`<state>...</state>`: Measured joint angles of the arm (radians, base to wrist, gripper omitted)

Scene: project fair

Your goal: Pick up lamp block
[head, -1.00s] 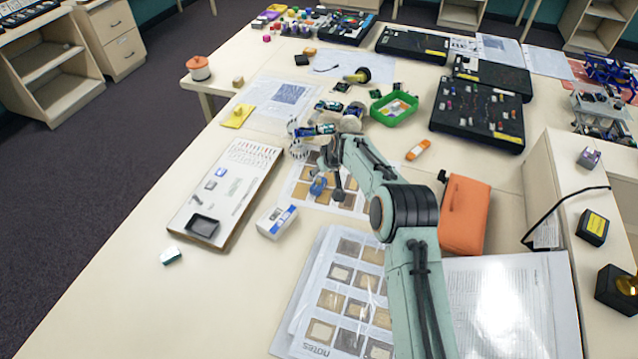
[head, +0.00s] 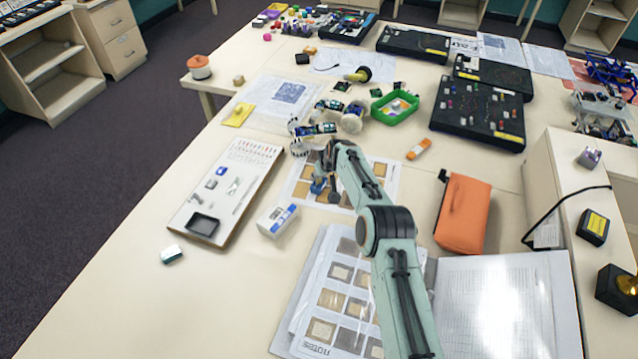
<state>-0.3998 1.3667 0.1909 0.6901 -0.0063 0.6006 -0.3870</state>
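A small blue block (head: 318,188), which may be the lamp block, is on the sheet of brown sample squares near the middle of the head view. My gripper (head: 326,190) points down right at this block and partly covers it. The fingers are small and dark here, and I cannot tell whether they touch the block or how far apart they are. A black block with a brass-yellow piece on top (head: 620,288) sits at the far right edge; it could also be a lamp block.
A blue-and-white box (head: 278,220) and a white board of parts (head: 185,210) lie left of my gripper. Wheeled electronics (head: 312,132) stand just behind it. An orange pouch (head: 463,214), green tray (head: 377,110) and orange marker (head: 419,148) lie to the right.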

